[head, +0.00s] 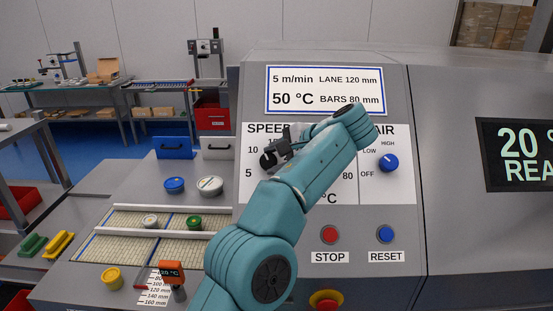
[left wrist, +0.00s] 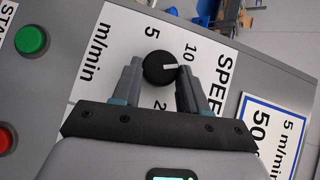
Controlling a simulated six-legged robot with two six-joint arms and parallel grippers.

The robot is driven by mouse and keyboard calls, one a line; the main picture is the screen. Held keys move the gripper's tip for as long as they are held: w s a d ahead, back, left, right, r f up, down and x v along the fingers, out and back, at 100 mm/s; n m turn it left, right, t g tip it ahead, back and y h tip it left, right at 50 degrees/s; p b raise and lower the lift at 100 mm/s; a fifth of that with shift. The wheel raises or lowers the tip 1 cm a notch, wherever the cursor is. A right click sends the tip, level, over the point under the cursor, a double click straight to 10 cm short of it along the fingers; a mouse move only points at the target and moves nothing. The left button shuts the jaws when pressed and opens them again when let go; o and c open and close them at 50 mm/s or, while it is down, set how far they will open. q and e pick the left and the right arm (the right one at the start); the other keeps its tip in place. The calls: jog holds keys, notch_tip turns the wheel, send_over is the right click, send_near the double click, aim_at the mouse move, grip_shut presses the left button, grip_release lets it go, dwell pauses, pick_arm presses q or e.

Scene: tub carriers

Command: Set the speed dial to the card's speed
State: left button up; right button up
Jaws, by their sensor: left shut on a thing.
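The card (head: 324,90) reads 5 m/min, 50 °C, lane 120 mm and bars 80 mm. The black speed dial (head: 267,162) sits on the white SPEED panel and is partly covered by my left gripper (head: 278,154) in the head view. In the left wrist view, the two fingers of my left gripper (left wrist: 160,72) are shut on the round dial (left wrist: 157,67). Its white pointer points right, a little below the 10 mark and well away from the 5. Part of the scale is hidden behind the right finger. My right gripper is not in view.
Red STOP (head: 329,235) and blue RESET (head: 385,234) buttons sit below. A blue AIR dial (head: 388,162) is to the right, with a display screen (head: 520,154) beyond. A green button (left wrist: 32,40) is left of the dial in the left wrist view.

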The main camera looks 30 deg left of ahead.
pick_arm(q)
jog(key=shift+f, duration=0.1)
jog(key=o, duration=1.1)
jog(key=shift+c, duration=0.2)
